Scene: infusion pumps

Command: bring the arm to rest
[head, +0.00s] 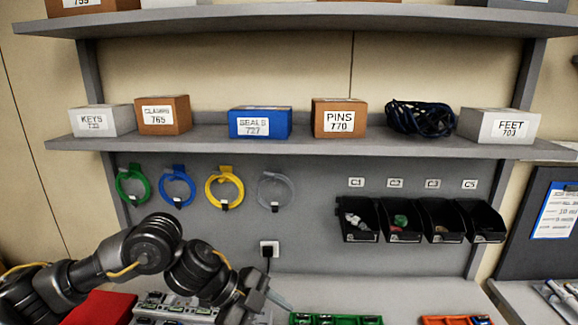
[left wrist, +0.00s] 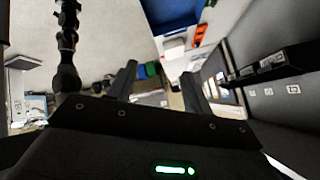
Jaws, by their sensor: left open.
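My left arm comes in from the left in the head view, black and jointed, and reaches over the bench. Its gripper (head: 262,298) is near the bottom edge, above the bench and in front of the wall socket. In the left wrist view the two dark fingers of the left gripper (left wrist: 160,88) stand well apart, with nothing between them. The gripper is open and empty. My right gripper does not show in the head view.
A red thing (head: 102,308), a grey tray of parts (head: 170,308) and a green tray (head: 335,319) are on the bench (head: 390,288). An orange tray (head: 455,320) is further right. Coiled tubes (head: 224,188), black bins (head: 440,220) and a loaded shelf (head: 300,143) are behind.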

